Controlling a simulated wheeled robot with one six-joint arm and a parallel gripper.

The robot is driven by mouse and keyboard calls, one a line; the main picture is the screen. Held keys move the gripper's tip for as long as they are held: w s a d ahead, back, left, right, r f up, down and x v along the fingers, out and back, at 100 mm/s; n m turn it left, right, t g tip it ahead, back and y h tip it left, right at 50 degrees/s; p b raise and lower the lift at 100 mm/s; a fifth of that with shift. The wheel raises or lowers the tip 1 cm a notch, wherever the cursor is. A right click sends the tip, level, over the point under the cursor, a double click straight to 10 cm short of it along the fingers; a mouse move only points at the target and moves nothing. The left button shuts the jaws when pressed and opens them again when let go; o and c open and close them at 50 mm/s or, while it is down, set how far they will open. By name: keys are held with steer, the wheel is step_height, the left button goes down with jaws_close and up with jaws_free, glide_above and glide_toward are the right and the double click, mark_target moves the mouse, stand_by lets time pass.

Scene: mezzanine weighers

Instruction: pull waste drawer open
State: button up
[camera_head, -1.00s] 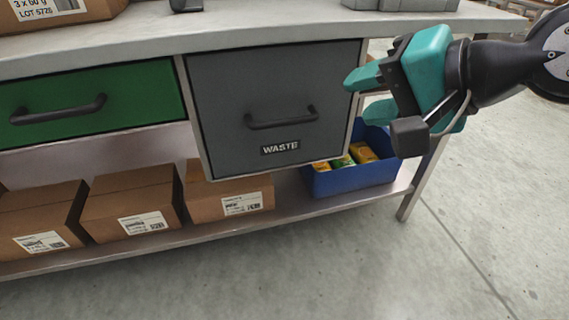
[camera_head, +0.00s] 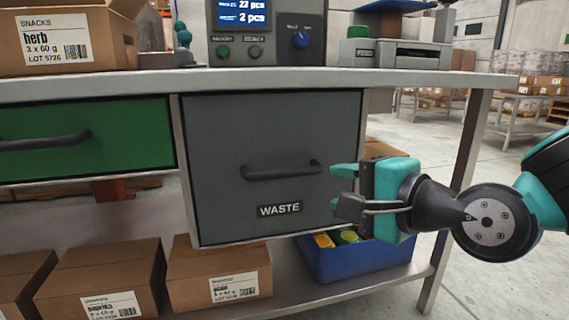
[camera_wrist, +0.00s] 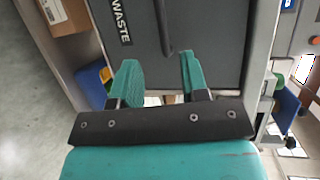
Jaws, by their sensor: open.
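The waste drawer (camera_head: 230,135) is a grey front under the bench top, with a black bar handle (camera_head: 281,172) and a WASTE label below it. It looks shut in its frame. My gripper (camera_head: 340,184) is open and empty, just right of the handle and in front of the drawer's right part. In the wrist view the drawer (camera_wrist: 205,50) appears turned on its side. There the handle (camera_wrist: 163,28) lies beyond the fingertips, in line with the gap between the open teal fingers (camera_wrist: 158,72). The fingers do not appear to touch it.
A green drawer (camera_head: 85,137) sits to the left. Cardboard boxes (camera_head: 110,285) and a blue bin (camera_head: 350,262) stand on the lower shelf. A control panel (camera_head: 266,35) and a snack carton (camera_head: 62,40) stand on the bench top (camera_head: 150,87). Open floor lies to the right.

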mark_target(287, 175)
steer(key=x, duration=1.3)
steer(key=shift+a+f, duration=0.1)
steer(key=shift+f, duration=0.05)
steer(key=shift+w+a, duration=0.35)
steer(key=shift+w, duration=0.15)
jaws_close()
